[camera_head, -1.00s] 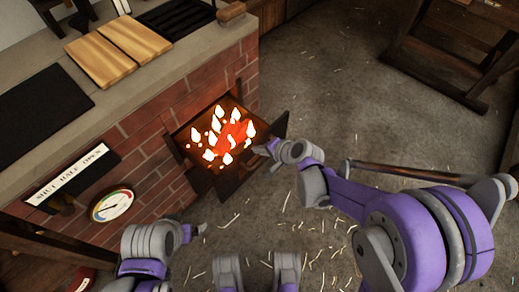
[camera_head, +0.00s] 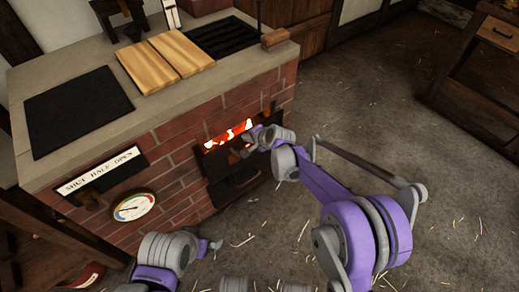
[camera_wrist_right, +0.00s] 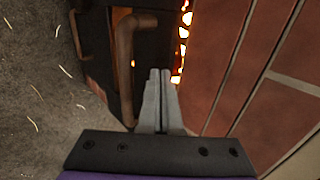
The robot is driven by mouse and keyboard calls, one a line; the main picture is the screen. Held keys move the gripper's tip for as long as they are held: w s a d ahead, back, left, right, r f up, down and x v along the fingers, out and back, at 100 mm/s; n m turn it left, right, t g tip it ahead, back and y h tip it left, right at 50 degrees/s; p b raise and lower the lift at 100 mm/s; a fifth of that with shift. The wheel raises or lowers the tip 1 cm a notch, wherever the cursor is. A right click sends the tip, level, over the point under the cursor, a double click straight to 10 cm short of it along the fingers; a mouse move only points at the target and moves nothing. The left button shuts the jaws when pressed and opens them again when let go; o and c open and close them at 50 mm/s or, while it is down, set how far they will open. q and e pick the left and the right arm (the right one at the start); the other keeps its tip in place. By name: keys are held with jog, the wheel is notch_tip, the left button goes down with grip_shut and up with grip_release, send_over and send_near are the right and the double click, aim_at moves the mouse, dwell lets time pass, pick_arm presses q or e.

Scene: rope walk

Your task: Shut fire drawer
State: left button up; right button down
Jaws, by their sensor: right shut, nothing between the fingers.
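The fire drawer (camera_head: 238,184) has a dark front low in the brick stove wall. A narrow strip of glowing coals (camera_head: 228,135) shows above its front; a glowing gap also shows beside the bricks in the right wrist view (camera_wrist_right: 183,40). The drawer's brown bar handle (camera_wrist_right: 125,70) runs along the front there. My right gripper (camera_head: 250,146) is at the upper part of the drawer front. Its fingers (camera_wrist_right: 158,75) are shut and empty, beside the handle; contact cannot be told. My left gripper (camera_head: 214,245) is low in front of the stove, small and apart from the drawer.
The stove top (camera_head: 180,95) carries a dark plate, wooden boards (camera_head: 165,60) and a black grate. A dial gauge (camera_head: 134,206) and a sign reading "SHUT HALF OPEN" (camera_head: 102,172) are on the brick front. A wooden table (camera_head: 480,60) stands at right. The floor between is clear, with straw.

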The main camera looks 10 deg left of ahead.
pick_arm(q)
jog(key=shift+s+d, duration=0.1)
pick_arm(e)
jog(key=w+a, duration=0.3)
jog(key=shift+w+a+r, duration=0.1)
jog(key=shift+w+a, duration=0.05)
dwell(0.4)
